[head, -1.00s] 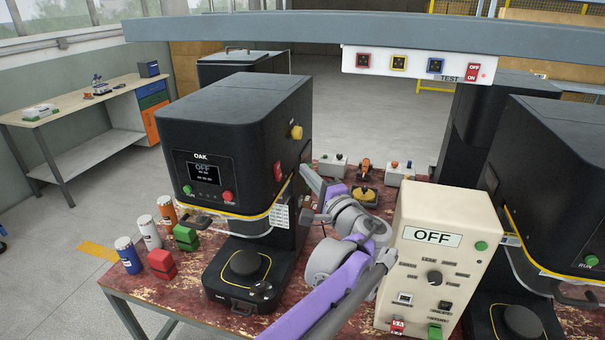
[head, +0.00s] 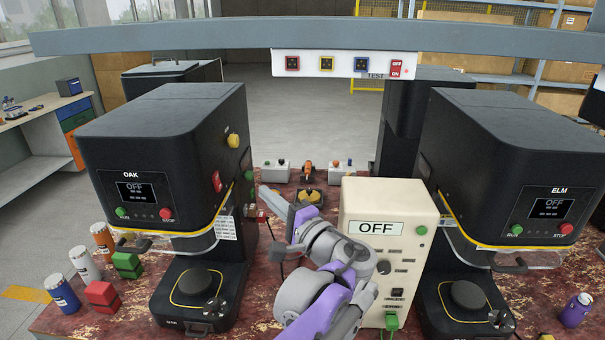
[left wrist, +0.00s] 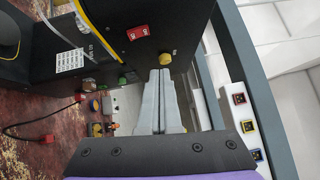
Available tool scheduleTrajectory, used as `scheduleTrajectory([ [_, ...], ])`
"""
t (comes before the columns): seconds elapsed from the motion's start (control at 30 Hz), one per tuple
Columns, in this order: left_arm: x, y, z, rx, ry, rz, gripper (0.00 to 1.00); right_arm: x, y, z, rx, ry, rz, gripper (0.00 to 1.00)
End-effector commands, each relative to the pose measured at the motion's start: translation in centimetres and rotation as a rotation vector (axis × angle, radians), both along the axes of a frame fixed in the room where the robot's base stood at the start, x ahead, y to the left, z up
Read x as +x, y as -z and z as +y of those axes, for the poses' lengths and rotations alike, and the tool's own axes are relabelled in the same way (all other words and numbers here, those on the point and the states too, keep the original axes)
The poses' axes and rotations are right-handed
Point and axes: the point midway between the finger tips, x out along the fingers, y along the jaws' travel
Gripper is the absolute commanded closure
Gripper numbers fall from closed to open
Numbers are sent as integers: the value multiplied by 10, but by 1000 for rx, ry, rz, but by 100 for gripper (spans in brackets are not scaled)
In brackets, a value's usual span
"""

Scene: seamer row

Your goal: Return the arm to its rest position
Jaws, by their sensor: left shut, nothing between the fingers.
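My left arm reaches in from the bottom of the head view, grey and purple, between the OAK machine (head: 165,140) and the cream control box (head: 355,205) reading OFF. Its gripper (head: 266,193) is just right of the OAK machine's side, pointing up and left in the picture. In the left wrist view the two grey fingers (left wrist: 160,75) lie together, shut and empty. Beyond their tips, a yellow knob (left wrist: 166,59) and a red switch (left wrist: 138,32) show on a black machine side. My right gripper is not in view.
The ELM machine (head: 500,160) stands right of the control box. An overhead beam (head: 200,37) carries a socket panel (head: 345,64). Small control boxes (head: 275,171) stand at the table's back.

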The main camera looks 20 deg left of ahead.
Motion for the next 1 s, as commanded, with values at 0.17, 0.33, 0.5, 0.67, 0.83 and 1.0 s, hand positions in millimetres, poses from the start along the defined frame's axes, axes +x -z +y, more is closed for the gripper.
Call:
scheduleTrajectory([
  [0.17, -6, 10, 7, -41, -5, 17, 100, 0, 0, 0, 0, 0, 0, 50],
  [0.33, -47, 74, 35, -295, -31, 102, 100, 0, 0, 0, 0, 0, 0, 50],
  [0.5, -114, 169, 41, -703, -57, 173, 100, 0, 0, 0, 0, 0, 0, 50],
  [0.67, -172, 243, 13, -1098, -73, 168, 100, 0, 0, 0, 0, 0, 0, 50],
  [0.83, -214, 291, -29, -1448, -82, 104, 100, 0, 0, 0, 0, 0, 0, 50],
  [1.0, -230, 308, -55, -1641, -84, 45, 100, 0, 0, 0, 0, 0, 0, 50],
])
